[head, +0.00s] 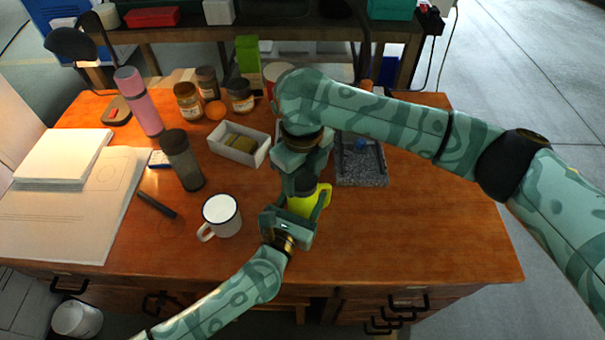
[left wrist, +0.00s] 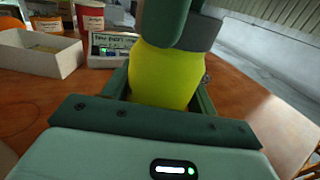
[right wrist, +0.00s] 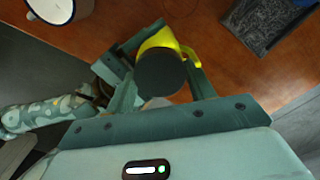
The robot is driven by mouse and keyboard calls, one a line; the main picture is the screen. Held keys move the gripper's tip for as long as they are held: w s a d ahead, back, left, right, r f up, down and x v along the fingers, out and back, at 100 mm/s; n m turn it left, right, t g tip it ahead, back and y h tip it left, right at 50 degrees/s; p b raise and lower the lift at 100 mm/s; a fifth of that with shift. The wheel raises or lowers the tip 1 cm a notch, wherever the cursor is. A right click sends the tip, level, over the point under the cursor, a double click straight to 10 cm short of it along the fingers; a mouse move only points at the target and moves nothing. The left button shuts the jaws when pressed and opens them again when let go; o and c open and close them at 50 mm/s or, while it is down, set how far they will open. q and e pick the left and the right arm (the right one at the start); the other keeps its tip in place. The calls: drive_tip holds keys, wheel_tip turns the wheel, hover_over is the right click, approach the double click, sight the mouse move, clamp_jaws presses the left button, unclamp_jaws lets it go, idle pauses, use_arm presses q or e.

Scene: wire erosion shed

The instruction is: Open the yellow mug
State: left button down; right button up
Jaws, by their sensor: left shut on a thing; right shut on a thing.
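The yellow mug (head: 311,205) is above the front middle of the wooden desk, largely hidden by my grippers. Its dark round lid (right wrist: 161,73) shows in the right wrist view, with the yellow handle (right wrist: 188,53) beyond it. My left gripper (head: 290,222) is shut on the mug body (left wrist: 163,78) from the front side. My right gripper (head: 303,184) comes from above and is shut on the lid, one finger on each side. In the left wrist view my right gripper covers the mug's top, so I cannot tell whether lid and rim touch.
A white enamel mug (head: 221,214) stands to the left. A grey tumbler (head: 182,160), a pink bottle (head: 139,101), a white open box (head: 238,144) and several jars stand farther back. A speckled grey tray (head: 362,172) lies behind right. The desk's right front is clear.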

sight(303, 180)
drive_tip(key=shift+r, duration=0.2)
drive_tip(key=shift+r, duration=0.95)
drive_tip(key=shift+r, duration=2)
use_arm(q)
drive_tip(key=shift+c, duration=1.9)
unclamp_jaws()
drive_tip(key=shift+s, duration=0.1)
